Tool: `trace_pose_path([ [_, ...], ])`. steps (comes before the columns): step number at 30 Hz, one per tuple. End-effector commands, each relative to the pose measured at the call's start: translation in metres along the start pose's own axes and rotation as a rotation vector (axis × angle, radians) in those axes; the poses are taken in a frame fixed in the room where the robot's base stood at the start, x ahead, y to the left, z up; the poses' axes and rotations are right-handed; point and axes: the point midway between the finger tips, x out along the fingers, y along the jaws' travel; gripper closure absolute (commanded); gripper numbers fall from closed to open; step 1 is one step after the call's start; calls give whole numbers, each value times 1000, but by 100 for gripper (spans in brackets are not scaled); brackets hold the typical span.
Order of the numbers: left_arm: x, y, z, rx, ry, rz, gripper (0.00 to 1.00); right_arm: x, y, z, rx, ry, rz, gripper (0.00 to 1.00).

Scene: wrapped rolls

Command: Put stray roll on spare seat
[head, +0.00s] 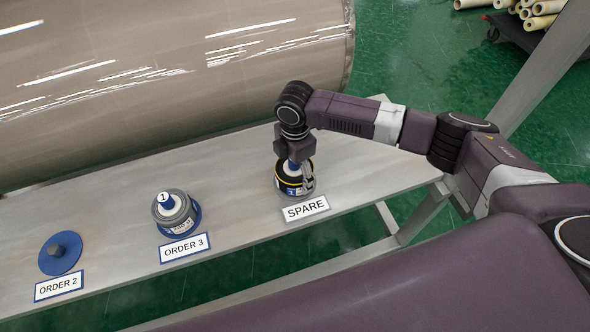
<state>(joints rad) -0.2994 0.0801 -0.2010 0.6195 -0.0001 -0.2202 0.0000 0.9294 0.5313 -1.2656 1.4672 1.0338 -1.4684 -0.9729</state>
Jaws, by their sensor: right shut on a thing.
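The roll in my right gripper is dark with a yellow band and a blue-and-white label (291,183). It stands upright at the spare seat, behind the SPARE sign (305,208). My right gripper (297,172) comes down from above and is shut on this roll's top. The roll and gripper hide most of the spare seat, so I cannot tell whether the roll rests fully on it. My left gripper is not in view.
A grey roll marked 1 (176,212) stands on the blue seat behind the ORDER 3 sign (184,248). The blue ORDER 2 seat (60,254) is empty. A large wrapped roll (150,75) lies along the bench's back. Bare bench (365,155) shows at right.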

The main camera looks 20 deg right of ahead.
Motion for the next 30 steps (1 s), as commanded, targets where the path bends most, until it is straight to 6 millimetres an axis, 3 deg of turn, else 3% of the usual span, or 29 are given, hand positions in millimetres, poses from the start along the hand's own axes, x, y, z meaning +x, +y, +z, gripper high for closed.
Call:
trace_pose_path([
  [12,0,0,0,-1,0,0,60,-1,1,0,0,0,2,67],
  [13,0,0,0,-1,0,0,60,-1,1,0,0,0,2,27],
  [18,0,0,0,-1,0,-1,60,-1,0,0,0,0,1,9],
  [30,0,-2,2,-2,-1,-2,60,-8,0,0,0,0,0,9],
])
